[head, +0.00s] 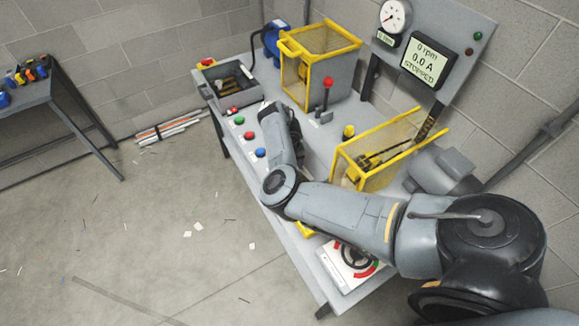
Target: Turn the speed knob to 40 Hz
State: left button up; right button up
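A round black dial (356,258) with red and green marks around it sits on a white plate at the bench's near end. My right forearm partly covers it, and I cannot read its setting or any Hz label. I cannot tell for sure that it is the speed knob. The display (429,62) reads 0 rpm, 0.0 A and STOPPED. My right arm comes in from the right and bends up along the bench. The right gripper (270,107) is at its far end, beside the coloured buttons; its fingers are mostly hidden. My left gripper is not in view.
A red-knobbed lever (327,86), a yellow-framed guard (318,45) and a second yellow guard (350,170) stand on the bench. An open grey box (223,80) is at the far end. The floor at left is mostly clear.

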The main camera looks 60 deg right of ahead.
jog(key=shift+r, duration=0.15)
notch_tip(320, 180, up, 10)
jog(key=p, duration=0.4)
jog(key=shift+r, duration=0.25)
